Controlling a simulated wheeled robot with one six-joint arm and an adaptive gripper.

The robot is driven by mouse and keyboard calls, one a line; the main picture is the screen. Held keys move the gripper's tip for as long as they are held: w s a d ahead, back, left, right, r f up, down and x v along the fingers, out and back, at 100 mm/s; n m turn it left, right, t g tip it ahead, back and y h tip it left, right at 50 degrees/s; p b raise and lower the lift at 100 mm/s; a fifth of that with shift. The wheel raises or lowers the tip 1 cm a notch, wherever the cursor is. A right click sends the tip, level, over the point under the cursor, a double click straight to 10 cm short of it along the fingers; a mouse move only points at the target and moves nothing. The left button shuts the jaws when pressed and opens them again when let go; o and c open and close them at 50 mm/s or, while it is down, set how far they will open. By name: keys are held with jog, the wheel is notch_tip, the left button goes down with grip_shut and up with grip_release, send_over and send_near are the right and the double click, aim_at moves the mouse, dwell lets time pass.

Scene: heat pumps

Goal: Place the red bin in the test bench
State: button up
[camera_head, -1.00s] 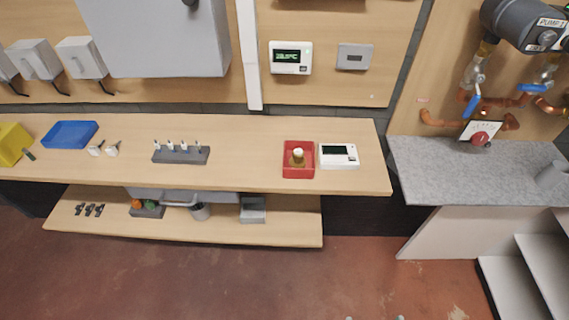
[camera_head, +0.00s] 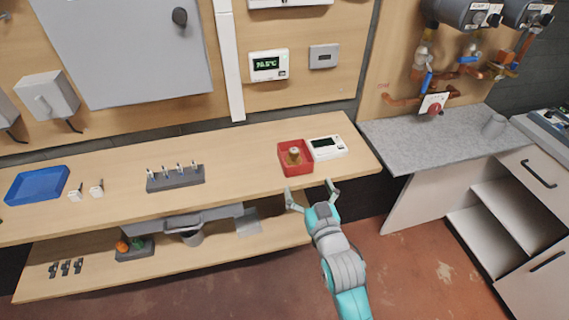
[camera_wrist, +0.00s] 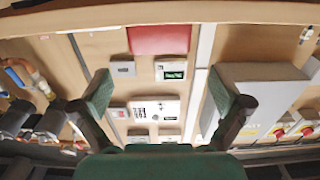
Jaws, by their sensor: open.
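The red bin (camera_head: 283,168) sits on the wooden bench near its right end, with a small brass and white part (camera_head: 294,155) inside. In the wrist view a red side of the bin (camera_wrist: 158,40) shows at the top, between the fingers. My gripper (camera_head: 311,190) is open and empty, just in front of the bench's front edge, close to the bin and not visibly touching it. Its fingers also show apart in the wrist view (camera_wrist: 159,80). A grey speckled worktop (camera_head: 405,145) stands to the right under the pumps; no label shows which surface is the test bench.
A white meter (camera_head: 327,147) lies right beside the bin. A dark rack (camera_head: 175,180) and a blue tray (camera_head: 38,186) stand farther left. A lower shelf (camera_head: 205,255) runs under the bench.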

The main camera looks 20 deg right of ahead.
aim_at(296, 155)
jog(key=shift+w+a+r, duration=0.1)
jog(key=shift+w+r, duration=0.1)
jog(key=shift+w, duration=0.2)
jog(key=w, duration=0.5)
jog(key=shift+w+r, duration=0.15)
jog(key=shift+w, duration=2.55)
jog(key=c, duration=1.2)
jog(key=shift+r, duration=0.15)
jog(key=shift+c, duration=0.5)
